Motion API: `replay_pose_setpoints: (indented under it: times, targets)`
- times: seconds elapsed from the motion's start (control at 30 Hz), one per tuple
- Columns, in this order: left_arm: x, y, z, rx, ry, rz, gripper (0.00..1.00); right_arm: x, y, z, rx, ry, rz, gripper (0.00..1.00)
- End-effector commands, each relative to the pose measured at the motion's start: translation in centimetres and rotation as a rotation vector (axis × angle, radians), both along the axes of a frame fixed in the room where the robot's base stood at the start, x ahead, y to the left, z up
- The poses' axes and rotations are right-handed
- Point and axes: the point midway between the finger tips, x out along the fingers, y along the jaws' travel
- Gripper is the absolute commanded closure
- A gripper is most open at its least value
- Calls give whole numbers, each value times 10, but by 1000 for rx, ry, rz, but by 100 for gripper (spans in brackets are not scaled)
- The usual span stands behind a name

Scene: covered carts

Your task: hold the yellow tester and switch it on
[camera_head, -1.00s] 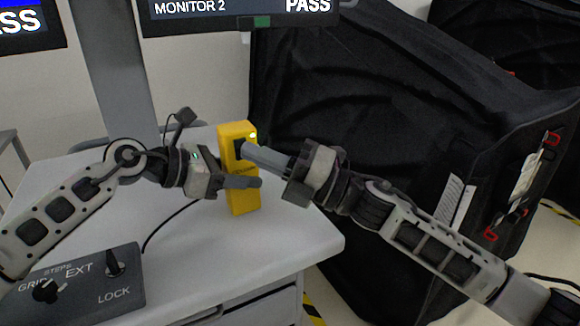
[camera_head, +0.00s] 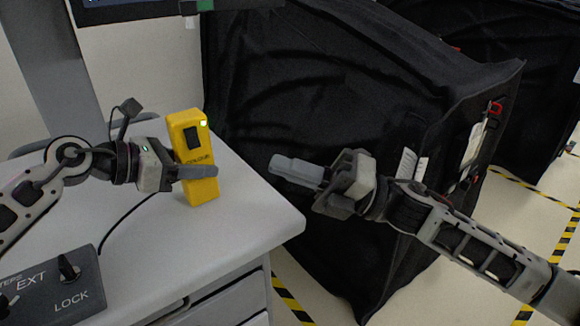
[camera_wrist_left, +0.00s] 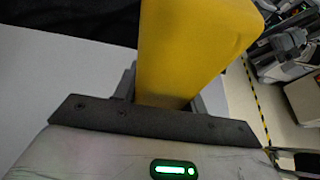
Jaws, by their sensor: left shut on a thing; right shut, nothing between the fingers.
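The yellow tester (camera_head: 190,135) stands nearly upright, slightly tilted, near the table's right edge in the head view.
The white table (camera_head: 235,225) bears a grey control box (camera_head: 50,290) with knobs at the front left, with a black cable behind it. A black covered cart (camera_head: 320,90) stands behind and right. Floor with yellow-black tape shows at right.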

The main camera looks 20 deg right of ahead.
Motion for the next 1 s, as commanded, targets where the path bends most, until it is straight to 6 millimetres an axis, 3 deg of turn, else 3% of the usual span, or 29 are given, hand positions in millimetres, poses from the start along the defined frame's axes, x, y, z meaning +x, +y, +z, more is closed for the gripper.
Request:
replay_pose_setpoints:
  times: [0.17, 0.2, 0.27, 0.67, 1.0]
  targets:
    - [0, 0, 0, 0, 0, 1, 87, 0, 0, 0, 0, 0, 0, 100]
    - [0, 1, 0, 0, 0, 1, 50, 0, 0, 0, 0, 0, 0, 100]
    - [0, 1, 0, 0, 0, 1, 33, 0, 0, 0, 0, 0, 0, 100]
    - [-1, 8, 3, 0, -1, 3, 33, 0, 0, 0, 0, 0, -1, 100]
    - [-21, 68, 28, 3, -2, 4, 33, 0, 0, 0, 0, 0, -1, 100]
